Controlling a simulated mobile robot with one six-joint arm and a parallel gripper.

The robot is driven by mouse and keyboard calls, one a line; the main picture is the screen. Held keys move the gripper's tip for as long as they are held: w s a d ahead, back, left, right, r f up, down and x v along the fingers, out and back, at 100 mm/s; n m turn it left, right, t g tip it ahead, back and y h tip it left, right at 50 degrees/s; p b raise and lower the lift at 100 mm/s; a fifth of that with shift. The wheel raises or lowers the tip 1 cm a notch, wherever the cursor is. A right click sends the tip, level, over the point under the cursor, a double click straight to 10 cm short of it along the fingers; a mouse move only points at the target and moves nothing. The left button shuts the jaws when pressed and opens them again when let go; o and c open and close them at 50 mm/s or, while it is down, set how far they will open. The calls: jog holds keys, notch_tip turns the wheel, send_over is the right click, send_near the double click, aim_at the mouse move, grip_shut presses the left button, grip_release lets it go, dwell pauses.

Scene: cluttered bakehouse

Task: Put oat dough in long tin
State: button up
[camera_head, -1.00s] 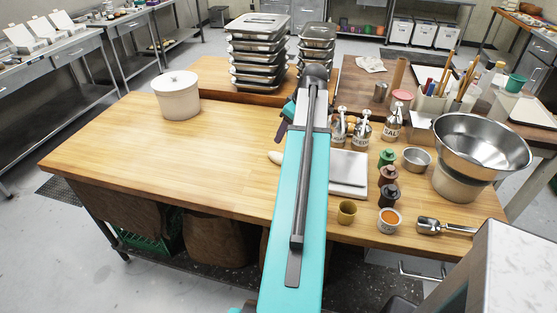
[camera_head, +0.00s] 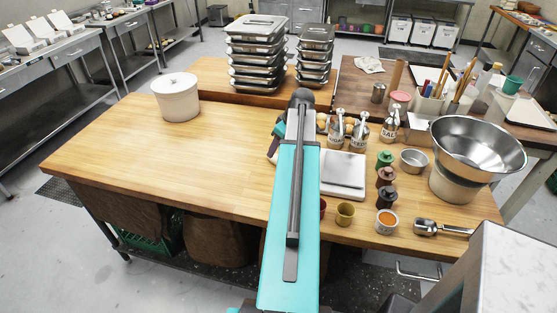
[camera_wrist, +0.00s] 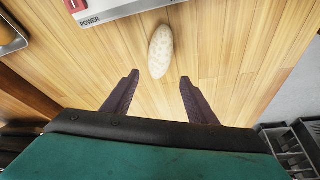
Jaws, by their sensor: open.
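The oat dough (camera_wrist: 161,52), a pale speckled oval piece, lies on the wooden table just beyond my fingertips in the wrist view. My gripper (camera_wrist: 160,78) is open and empty, with its two dark fingers apart and the dough roughly centred ahead of the gap. In the head view my arm hides the dough and the gripper's fingers. I cannot make out a long tin for certain in either view. A metal-rimmed container (camera_wrist: 10,35) is cut off at the upper left of the wrist view, and I cannot tell what it is.
A scale (camera_head: 343,174) stands close to the dough; its front with POWER lettering shows in the wrist view (camera_wrist: 115,10). Shaker bottles, small pots and a steel bowl (camera_head: 478,145) crowd the right. Stacked metal trays (camera_head: 258,55) stand behind.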

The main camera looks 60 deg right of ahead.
jog(key=shift+w+f, duration=0.15)
jog(key=shift+f, duration=0.2)
jog(key=shift+f, duration=0.15)
jog(key=shift+w+d+f+p, duration=0.15)
jog(key=shift+w+f+p, duration=0.2)
jog(key=shift+f+p, duration=0.2)
jog(key=shift+w+d+f+p, duration=0.15)
jog(key=shift+w+f+p, duration=0.15)
jog(key=shift+f+p, duration=0.15)
jog(key=shift+p+x, duration=0.4)
jog(key=shift+x, duration=0.85)
jog(key=c, duration=0.9)
